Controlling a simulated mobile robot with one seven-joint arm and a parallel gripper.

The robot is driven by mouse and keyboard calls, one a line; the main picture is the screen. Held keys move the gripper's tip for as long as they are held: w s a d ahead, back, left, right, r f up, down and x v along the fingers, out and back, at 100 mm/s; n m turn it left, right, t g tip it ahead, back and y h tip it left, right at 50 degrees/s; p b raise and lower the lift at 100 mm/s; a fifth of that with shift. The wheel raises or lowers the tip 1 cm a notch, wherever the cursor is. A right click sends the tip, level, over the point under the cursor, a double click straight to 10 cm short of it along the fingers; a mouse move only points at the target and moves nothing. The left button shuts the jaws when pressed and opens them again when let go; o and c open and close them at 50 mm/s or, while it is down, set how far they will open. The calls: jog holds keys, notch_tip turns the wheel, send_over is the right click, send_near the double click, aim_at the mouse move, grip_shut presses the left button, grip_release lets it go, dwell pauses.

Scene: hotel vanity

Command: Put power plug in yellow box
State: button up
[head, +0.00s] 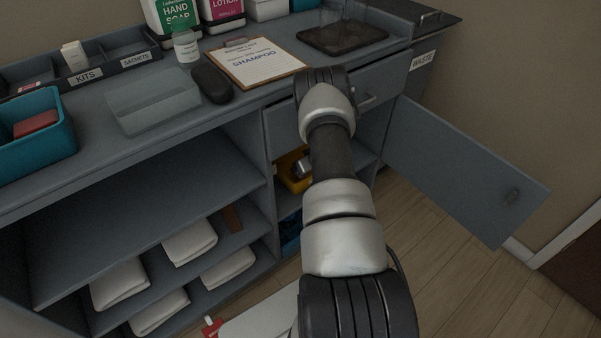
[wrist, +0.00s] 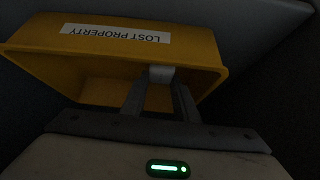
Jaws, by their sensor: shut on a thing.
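The yellow box (wrist: 200,48) fills the upper part of the wrist view, with a white "LOST PROPERTY" label that reads upside down. In the head view the yellow box (head: 296,184) sits in the cabinet compartment, partly hidden by my arm. My gripper (wrist: 161,92) is shut on a small pale grey thing (wrist: 161,73), which looks like the power plug. Only part of the plug shows between the fingers, against the box's opening. I cannot tell how far inside the rim it is.
An open cabinet door (head: 465,165) stands right of my arm. Shelves with folded white towels (head: 190,243) are at left. The counter holds a clipboard (head: 257,64), a black case (head: 212,84), a clear bin (head: 153,105) and a teal bin (head: 64,148).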

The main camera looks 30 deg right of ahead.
jog(key=shift+f+b, duration=0.45)
jog(key=shift+f, duration=0.9)
jog(key=shift+f, duration=0.2)
jog(key=o, duration=1.1)
jog(key=shift+s+r, duration=0.2)
jog(key=shift+r, duration=0.4)
jog(key=p+v, duration=0.3)
jog(key=v, duration=0.8)
jog(key=shift+s, duration=0.15)
